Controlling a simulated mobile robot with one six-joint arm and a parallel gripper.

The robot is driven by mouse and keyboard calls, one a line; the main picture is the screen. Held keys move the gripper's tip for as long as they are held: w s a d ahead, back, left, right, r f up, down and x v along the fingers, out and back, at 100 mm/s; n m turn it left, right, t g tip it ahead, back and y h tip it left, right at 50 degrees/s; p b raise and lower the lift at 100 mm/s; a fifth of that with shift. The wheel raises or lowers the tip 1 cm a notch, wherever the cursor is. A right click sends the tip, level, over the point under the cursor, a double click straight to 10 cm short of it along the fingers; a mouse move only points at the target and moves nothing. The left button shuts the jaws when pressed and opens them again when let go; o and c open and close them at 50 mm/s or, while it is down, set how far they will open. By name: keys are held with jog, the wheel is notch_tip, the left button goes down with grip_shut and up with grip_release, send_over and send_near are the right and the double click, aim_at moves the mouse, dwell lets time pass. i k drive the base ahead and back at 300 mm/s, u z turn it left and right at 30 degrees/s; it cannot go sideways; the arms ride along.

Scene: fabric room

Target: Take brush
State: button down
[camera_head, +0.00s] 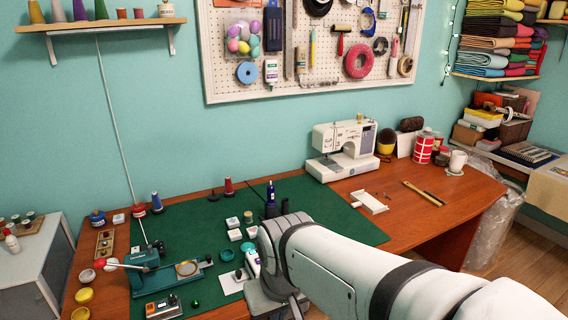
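A long, narrow wooden item with a dark strip along it (424,193) lies on the right part of the wooden table; it may be the brush, but it is too small to be sure. My white arm reaches in from the lower right, and its wrist is over the front of the green mat (330,210). Two short dark shapes just beyond the wrist may be the fingers of my gripper (278,208). Whether they are open or shut is unclear. The wooden item is well to the right of the wrist, apart from it.
A white sewing machine (343,150) stands at the table's back. A white holder (369,202) lies left of the wooden item, and a white mug (457,162) stands behind it. A green press (156,271) and small parts crowd the left. The table's right front is clear.

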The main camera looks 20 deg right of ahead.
aim_at(428, 195)
jog(key=z, duration=2.3)
jog(key=i, duration=1.6)
jog(key=u, duration=0.65)
